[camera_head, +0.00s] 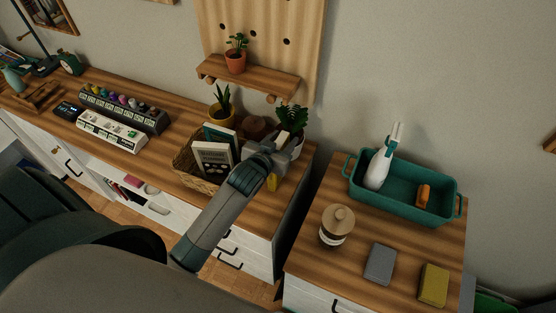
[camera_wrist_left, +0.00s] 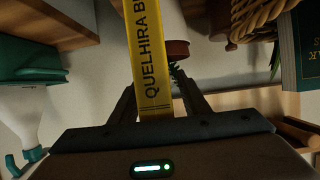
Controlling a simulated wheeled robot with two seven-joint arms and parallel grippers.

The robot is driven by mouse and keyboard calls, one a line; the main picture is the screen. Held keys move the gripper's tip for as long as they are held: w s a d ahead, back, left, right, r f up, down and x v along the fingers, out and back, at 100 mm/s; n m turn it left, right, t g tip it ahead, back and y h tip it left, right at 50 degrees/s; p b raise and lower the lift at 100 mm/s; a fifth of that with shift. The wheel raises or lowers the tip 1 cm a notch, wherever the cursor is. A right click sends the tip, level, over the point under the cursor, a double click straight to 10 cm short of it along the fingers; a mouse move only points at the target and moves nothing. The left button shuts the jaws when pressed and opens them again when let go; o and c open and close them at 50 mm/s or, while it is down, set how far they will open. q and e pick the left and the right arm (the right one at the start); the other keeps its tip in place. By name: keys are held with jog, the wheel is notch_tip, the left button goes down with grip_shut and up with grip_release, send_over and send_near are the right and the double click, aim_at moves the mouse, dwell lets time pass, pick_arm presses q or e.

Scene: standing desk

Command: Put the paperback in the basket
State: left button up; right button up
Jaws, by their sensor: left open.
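The paperback is yellow, with black lettering on its spine. In the left wrist view the paperback (camera_wrist_left: 152,70) stands between the two fingers of my left gripper (camera_wrist_left: 160,105), which is open around it. In the head view only a small yellow part of the paperback (camera_head: 272,184) shows below my left gripper (camera_head: 277,155); the rest is hidden. The wicker basket (camera_head: 184,166) stands on the desk just left of the gripper and holds a white-covered book (camera_head: 212,160) and a teal book (camera_head: 219,133). Part of its woven rim (camera_wrist_left: 262,18) shows in the left wrist view. My right gripper is not seen.
Potted plants (camera_head: 222,112) and a brown pot (camera_head: 256,127) stand behind the basket. A small shelf (camera_head: 250,78) hangs above. On the lower cabinet to the right are a teal caddy (camera_head: 420,208), a jar (camera_head: 337,226) and sponges (camera_head: 381,264).

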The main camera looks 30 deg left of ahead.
aim_at(283, 136)
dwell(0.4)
pick_arm(q)
grip_shut()
jog(key=shift+r, duration=0.2)
jog(key=shift+r+b, duration=0.4)
jog(key=shift+r, duration=0.2)
notch_tip(283, 136, up, 2)
jog(key=shift+r+b, duration=0.15)
jog(key=shift+b, duration=0.35)
jog(key=s+d+r+b, duration=0.1)
jog(key=d+r+b, duration=0.2)
jog(key=d+r, duration=0.4)
jog(key=d, duration=0.4)
jog(key=shift+s+d+r, duration=0.15)
jog(key=shift+s+d, duration=0.1)
jog(key=shift+s, duration=0.15)
